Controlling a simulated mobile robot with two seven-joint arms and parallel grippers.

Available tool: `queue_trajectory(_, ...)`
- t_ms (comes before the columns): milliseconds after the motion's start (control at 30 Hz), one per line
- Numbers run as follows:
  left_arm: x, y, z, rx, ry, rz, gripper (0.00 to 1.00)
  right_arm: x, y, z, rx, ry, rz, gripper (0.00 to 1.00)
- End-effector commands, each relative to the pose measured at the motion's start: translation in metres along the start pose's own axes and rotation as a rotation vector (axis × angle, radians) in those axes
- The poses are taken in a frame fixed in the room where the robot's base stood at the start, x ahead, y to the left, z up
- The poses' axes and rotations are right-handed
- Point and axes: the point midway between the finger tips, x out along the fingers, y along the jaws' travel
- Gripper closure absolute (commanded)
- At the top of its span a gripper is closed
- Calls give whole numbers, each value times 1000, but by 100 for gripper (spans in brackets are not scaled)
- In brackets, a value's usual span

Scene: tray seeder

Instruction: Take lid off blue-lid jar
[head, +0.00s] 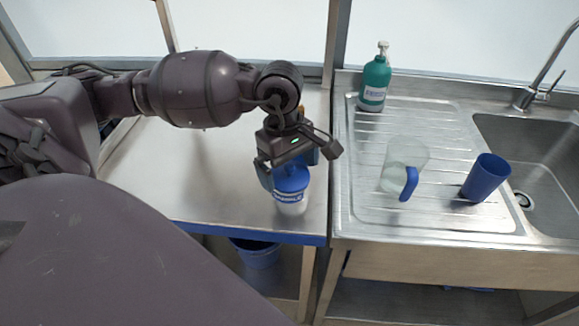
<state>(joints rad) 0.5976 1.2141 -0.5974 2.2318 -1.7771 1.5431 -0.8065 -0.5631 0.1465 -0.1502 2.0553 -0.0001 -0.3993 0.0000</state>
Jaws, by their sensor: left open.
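The blue-lid jar (292,204) stands upright on the white worktop near its front right corner. It has a white body with a blue printed band, and its blue lid (291,179) is on top. My left gripper (291,169) is above the jar, pointing down, with its fingers apart around the lid area. One finger shows at the left of the lid. Whether the fingers touch the lid cannot be told. The gripper body hides part of the lid's far side. My right gripper is not in view.
A steel sink unit (440,227) adjoins the worktop on the right. On its drainer stand a teal soap bottle (374,84), a clear jug (405,160) with a blue handle and a blue cup (486,178). A blue bin (256,254) is below. The worktop's left part is clear.

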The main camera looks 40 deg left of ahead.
Motion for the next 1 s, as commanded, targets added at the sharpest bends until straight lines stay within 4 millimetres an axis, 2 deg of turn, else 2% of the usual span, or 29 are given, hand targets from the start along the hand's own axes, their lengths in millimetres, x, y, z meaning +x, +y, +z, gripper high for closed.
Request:
queue_trajectory(67, 0, 0, 0, 0, 0, 0, 2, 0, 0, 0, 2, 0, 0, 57)
queue_trajectory(200, 0, 0, 0, 0, 0, 0, 23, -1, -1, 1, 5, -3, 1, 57)
queue_trajectory(300, 0, 0, 0, 0, 0, 0, 35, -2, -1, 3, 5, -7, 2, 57)
queue_trajectory(567, -1, 0, 0, 0, 1, 0, 35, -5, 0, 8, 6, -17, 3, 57)
queue_trajectory(733, -10, 0, 1, 1, 2, 2, 35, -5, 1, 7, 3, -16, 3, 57)
queue_trajectory(867, -30, 1, 4, 2, 3, 5, 35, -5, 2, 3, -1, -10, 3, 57)
queue_trajectory(1000, -64, 1, 9, 2, 4, 8, 35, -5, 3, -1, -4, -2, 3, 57)
